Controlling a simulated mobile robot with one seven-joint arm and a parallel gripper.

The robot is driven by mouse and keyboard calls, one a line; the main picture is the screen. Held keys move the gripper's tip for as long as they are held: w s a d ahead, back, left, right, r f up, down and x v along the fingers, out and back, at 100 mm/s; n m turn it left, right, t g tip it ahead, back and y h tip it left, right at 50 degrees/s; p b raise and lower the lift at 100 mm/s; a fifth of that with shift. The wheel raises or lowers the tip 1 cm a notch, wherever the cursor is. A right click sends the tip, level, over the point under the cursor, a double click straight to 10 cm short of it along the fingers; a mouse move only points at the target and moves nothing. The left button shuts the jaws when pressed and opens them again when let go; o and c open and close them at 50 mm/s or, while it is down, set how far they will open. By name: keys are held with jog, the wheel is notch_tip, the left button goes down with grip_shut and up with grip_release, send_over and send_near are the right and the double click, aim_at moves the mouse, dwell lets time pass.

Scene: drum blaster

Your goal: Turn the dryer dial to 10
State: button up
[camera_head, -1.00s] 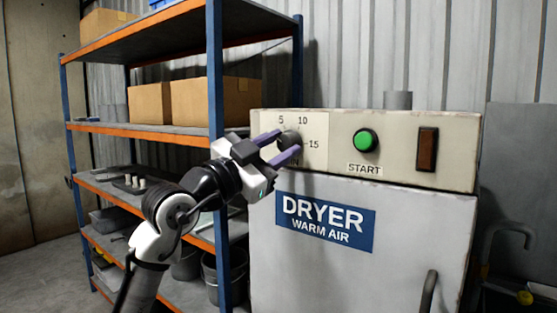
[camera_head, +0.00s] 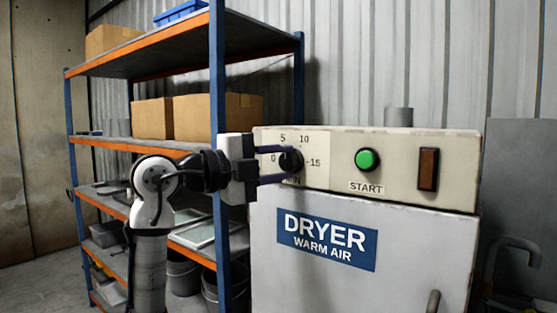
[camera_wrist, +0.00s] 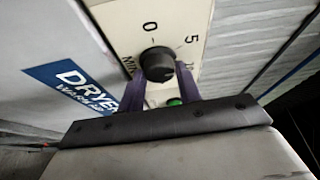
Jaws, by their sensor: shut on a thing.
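The dryer dial (camera_head: 291,161) is a round black knob on the cream panel (camera_head: 340,146), with marks 0, 5, 10 and 15 around it. My gripper (camera_head: 284,164) reaches it from the left, its two purple fingers one above and one below the knob. In the wrist view the dial (camera_wrist: 157,64) sits between the fingertips, and my gripper (camera_wrist: 160,78) is shut on it. Where the dial points cannot be made out. The MIN label below the dial is partly hidden by the lower finger.
A green START button (camera_head: 367,159) and a brown switch (camera_head: 428,168) are right of the dial. The dryer door (camera_head: 400,245) has a blue label (camera_head: 327,239) and a handle (camera_head: 433,302). A shelf rack (camera_head: 217,110) with boxes stands close behind my arm.

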jog(key=m+y+p, duration=0.1)
jog(key=m+y, duration=0.1)
jog(key=m, duration=0.3)
jog(key=shift+r+p, duration=0.15)
jog(key=shift+p, duration=0.2)
jog(key=shift+m+g+y, duration=0.3)
jog(key=o, duration=1)
jog(key=shift+c, duration=0.2)
jog(key=b+v, duration=0.2)
jog(key=v, duration=1.1)
jog(key=shift+s+a, duration=0.25)
jog(key=shift+a, duration=0.05)
